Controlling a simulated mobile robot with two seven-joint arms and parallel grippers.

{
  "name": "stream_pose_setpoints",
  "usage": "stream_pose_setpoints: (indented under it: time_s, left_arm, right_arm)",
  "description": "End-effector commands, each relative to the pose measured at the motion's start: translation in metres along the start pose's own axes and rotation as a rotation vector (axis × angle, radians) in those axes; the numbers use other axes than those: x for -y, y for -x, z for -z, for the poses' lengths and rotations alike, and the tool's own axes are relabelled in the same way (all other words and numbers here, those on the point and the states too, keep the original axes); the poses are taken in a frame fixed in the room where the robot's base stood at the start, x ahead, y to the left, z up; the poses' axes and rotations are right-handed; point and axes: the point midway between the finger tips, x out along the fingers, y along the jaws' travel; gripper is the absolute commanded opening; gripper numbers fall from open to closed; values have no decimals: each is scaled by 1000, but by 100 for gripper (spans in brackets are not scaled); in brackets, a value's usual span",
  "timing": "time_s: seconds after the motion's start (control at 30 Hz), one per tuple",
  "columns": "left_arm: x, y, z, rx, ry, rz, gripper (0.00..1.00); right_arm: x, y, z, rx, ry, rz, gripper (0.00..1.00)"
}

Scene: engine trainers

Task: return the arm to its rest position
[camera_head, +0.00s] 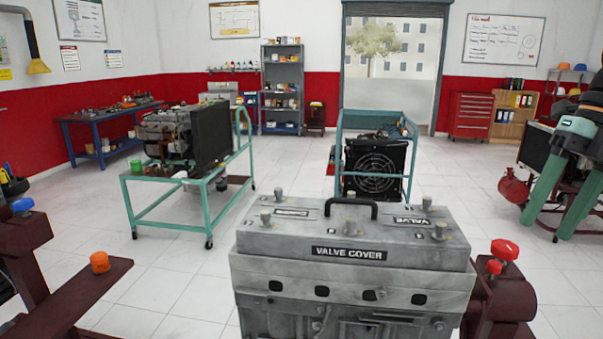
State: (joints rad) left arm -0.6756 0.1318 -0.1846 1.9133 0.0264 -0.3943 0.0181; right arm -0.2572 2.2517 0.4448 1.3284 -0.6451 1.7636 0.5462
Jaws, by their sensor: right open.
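My right gripper (547,228) hangs at the right edge of the view. Its two teal fingers point down and stand apart with nothing between them. The arm behind it is mostly cut off by the picture edge. The gripper is well to the right of the grey engine (350,292), apart from it. A grey valve cover (350,238) with a black handle and several bolts sits on top of the engine. My left gripper is not in view.
A dark red stand with red knobs (504,250) flanks the engine at right; a dark red beam (80,295) with an orange knob is at left. Teal carts (185,202) and a dark red engine stand (513,187) are farther back. White floor (290,180) lies between them.

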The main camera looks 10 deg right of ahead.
Motion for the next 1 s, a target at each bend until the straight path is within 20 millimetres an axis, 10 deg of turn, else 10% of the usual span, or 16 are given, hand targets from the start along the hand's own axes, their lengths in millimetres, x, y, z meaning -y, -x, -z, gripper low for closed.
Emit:
stream_pose_setpoints:
  time_s: [0.5, 1.0]
  left_arm:
    - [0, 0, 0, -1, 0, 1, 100]
    - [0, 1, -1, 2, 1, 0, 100]
  right_arm:
    - [102, -116, -2, -229, -190, -685, 54]
    - [110, -253, 34, -437, -362, -1306, 54]
